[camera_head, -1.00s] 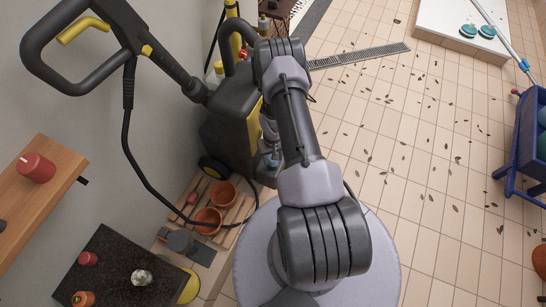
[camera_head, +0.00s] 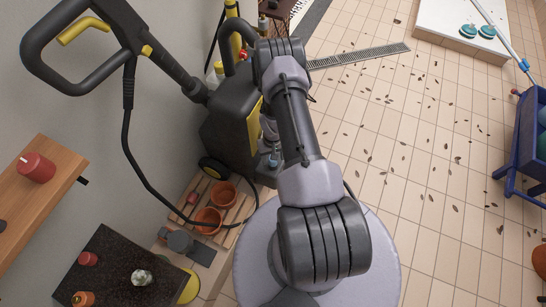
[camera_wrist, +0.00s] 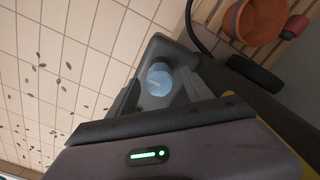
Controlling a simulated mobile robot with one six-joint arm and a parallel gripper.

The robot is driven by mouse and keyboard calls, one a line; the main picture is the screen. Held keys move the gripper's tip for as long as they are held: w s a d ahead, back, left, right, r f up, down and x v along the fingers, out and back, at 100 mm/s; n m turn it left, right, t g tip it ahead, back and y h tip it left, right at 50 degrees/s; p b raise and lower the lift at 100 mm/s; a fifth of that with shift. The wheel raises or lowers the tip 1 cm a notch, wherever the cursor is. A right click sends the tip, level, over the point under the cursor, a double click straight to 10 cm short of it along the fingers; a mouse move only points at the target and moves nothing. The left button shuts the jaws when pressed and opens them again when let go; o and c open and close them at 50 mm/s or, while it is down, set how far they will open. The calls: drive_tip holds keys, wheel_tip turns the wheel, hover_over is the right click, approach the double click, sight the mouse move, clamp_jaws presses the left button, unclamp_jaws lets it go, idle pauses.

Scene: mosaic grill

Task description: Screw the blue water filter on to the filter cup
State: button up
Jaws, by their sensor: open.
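A pale blue, partly see-through round piece (camera_wrist: 158,82) sits in a grey recess low on the yellow and black pressure washer (camera_head: 228,128). It has a lighter round top. I cannot tell where the water filter ends and the filter cup begins. A small blue piece (camera_head: 272,158) also shows low at the washer's front in the head view, beside my arm's end. My gripper (camera_wrist: 160,98) is open, with its grey fingers around the blue piece in the wrist view. I cannot tell whether they touch it. In the head view my arm mostly hides the gripper.
Terracotta pots (camera_head: 208,220) stand on a wooden slatted base left of my arm. The washer's black hose (camera_head: 135,160) loops past them. A dark table (camera_head: 110,270) stands at lower left. A blue cart (camera_head: 530,150) stands at right. The tiled floor (camera_head: 420,170) between is open, with scattered leaves.

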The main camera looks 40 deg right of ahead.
wheel_tip(320, 180, up, 17)
drive_tip(key=p, duration=0.7)
drive_tip(key=shift+r, duration=0.2)
drive_tip(key=shift+s, duration=0.1)
